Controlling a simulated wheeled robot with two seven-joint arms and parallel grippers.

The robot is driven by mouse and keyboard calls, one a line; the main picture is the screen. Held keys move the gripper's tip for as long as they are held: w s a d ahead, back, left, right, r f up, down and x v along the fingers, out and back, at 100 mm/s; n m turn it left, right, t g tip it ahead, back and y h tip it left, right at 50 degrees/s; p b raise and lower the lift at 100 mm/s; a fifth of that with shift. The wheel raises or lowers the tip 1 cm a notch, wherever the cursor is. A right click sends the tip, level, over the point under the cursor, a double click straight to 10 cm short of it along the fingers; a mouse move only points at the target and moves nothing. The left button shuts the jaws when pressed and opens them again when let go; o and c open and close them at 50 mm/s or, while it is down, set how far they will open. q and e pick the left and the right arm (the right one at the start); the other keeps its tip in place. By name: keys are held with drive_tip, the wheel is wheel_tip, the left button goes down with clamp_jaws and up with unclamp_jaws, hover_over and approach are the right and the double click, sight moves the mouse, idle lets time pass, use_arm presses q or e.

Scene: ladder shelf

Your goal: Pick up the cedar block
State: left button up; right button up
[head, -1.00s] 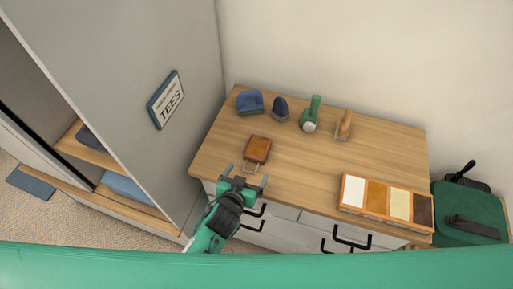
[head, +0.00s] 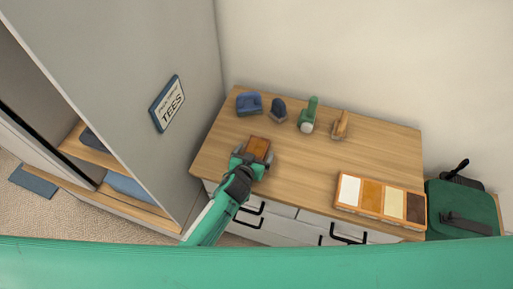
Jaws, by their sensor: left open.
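The cedar block (head: 259,146) is a reddish-brown block lying on the left part of the wooden dresser top (head: 310,165). My left gripper (head: 256,156) reaches over the dresser's front edge to the block. Its jaws are open, with a finger on either side of the block. The gripper body hides the block's near end, and I cannot tell whether the fingers touch it. My right gripper is not in view.
Behind the block stand a blue object (head: 249,103), a smaller dark blue one (head: 278,109), a green tool (head: 309,115) and a wooden-handled brush (head: 340,124). A sectioned tray (head: 380,213) lies front right. A grey cabinet side (head: 140,60) rises left.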

use_arm(q)
drive_tip(key=shift+c, duration=0.4)
drive_tip(key=c, duration=1)
drive_tip(key=shift+c, duration=0.2)
drive_tip(key=shift+r, duration=0.1)
